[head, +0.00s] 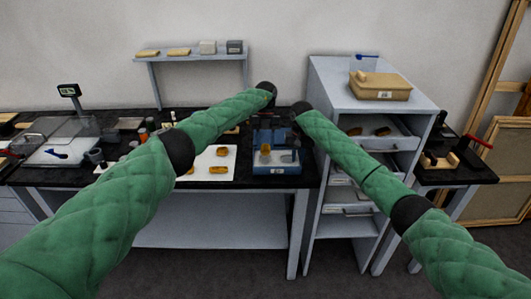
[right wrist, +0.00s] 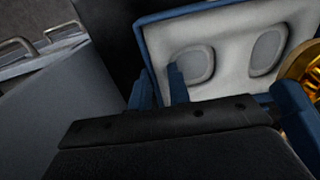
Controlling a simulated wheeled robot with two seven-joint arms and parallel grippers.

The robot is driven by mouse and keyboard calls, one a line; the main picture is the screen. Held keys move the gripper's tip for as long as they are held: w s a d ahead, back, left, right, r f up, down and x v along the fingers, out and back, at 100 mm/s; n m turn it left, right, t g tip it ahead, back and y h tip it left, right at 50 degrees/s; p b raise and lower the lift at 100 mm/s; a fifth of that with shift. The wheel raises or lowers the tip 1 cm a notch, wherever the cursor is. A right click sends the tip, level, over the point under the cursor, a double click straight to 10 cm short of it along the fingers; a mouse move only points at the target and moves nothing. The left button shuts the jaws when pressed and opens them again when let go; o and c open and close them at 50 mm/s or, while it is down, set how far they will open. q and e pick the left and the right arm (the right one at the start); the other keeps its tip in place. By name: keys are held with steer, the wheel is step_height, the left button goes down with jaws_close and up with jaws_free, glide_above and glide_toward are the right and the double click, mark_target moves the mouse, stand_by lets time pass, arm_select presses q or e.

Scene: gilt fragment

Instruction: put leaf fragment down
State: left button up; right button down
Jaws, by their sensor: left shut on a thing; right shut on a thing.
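A blue case (head: 276,168) with a pale interior stands near the right end of the black worktop. A gold leaf fragment (head: 265,149) shows at the case, and a gold curved edge (right wrist: 304,72) shows at the right of the right wrist view. My left gripper (head: 268,106) is above the case, small and dark; it is shut, apparently on the leaf fragment, though the contact is unclear. My right gripper (right wrist: 160,92) is shut at the blue rim of a padded panel (right wrist: 225,58) with two oval recesses. Its fingers appear on either side of that rim.
A white sheet (head: 206,162) with gold pieces (head: 219,170) lies left of the case. A grey drawer cabinet (head: 325,90) stands close on the right, with an open drawer (head: 392,143). A wall shelf (head: 190,56) is behind. Tools crowd the worktop's left.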

mark_target(265, 159)
arm_select(q)
steer(key=shift+f, duration=2.1)
steer(key=shift+f, duration=0.3)
arm_select(e)
steer(key=shift+r, duration=0.1)
